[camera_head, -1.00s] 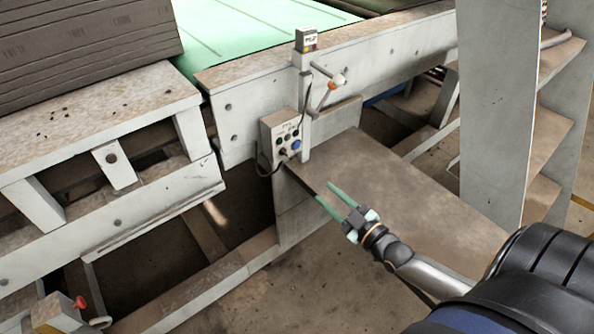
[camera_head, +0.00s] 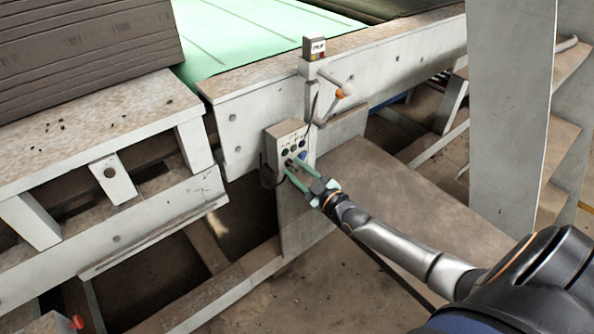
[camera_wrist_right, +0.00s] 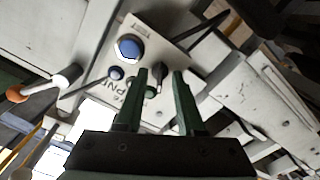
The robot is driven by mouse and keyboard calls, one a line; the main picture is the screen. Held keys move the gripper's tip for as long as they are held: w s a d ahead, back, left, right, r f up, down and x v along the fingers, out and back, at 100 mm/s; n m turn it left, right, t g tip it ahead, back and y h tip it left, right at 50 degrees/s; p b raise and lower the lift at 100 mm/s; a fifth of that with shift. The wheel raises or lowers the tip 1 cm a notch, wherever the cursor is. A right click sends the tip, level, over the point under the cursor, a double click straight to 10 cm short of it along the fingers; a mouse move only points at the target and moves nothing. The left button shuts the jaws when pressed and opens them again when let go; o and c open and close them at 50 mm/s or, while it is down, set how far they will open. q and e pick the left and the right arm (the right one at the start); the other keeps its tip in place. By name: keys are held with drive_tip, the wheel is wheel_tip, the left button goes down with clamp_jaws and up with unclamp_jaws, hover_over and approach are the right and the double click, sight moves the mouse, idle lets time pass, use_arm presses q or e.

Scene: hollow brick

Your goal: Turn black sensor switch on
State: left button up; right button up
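The grey control box (camera_head: 287,147) is fixed to the side of the white machine frame. My right gripper (camera_head: 294,163) is at the lower part of the panel. In the wrist view the fingers of my right gripper (camera_wrist_right: 160,74) are apart, with the black switch showing between their tips. I cannot tell whether they touch it. The fingers partly cover the panel in the head view. My left gripper is not in view.
An orange-tipped lever (camera_head: 344,91) sticks out right of the box, below a small grey unit (camera_head: 314,47). A brown flat plate (camera_head: 400,185) lies below and to the right. A white post (camera_head: 508,110) stands at the right.

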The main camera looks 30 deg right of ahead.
clamp_jaws()
idle(0.3)
idle(0.4)
